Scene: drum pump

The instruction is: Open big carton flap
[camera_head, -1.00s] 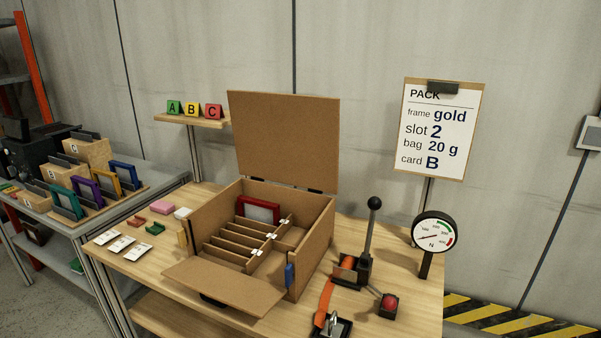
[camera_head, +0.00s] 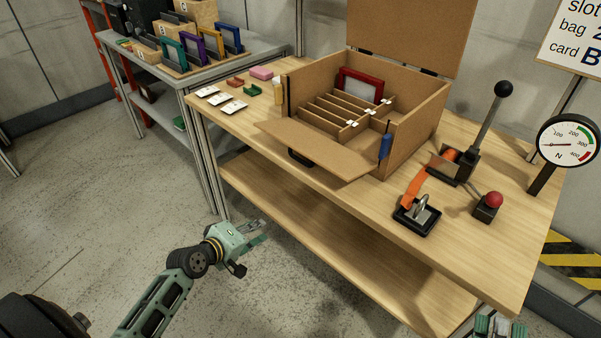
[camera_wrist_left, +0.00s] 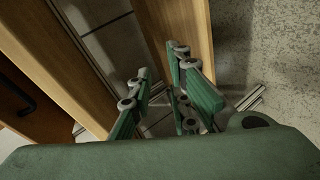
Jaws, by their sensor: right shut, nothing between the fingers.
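The big brown carton (camera_head: 425,115) stands on the wooden workbench. Its large flap (camera_head: 410,35) stands upright at the back, cut off by the picture top. Its front flap (camera_head: 318,148) is folded outward and down over the bench edge. My left gripper (camera_head: 258,231) is open and empty, in front of and below the bench top, apart from the carton. In the left wrist view its two fingers (camera_wrist_left: 160,75) are spread with nothing between them. My right gripper (camera_head: 500,327) is at the bottom right edge, shut and empty, only partly in view.
Inside the carton are slot dividers and a red frame (camera_head: 361,84). A lever press (camera_head: 465,150), orange strap, red button (camera_head: 493,200) and gauge (camera_head: 568,138) stand to the right. A side table (camera_head: 210,70) holds coloured frames. The lower shelf (camera_head: 320,220) is bare.

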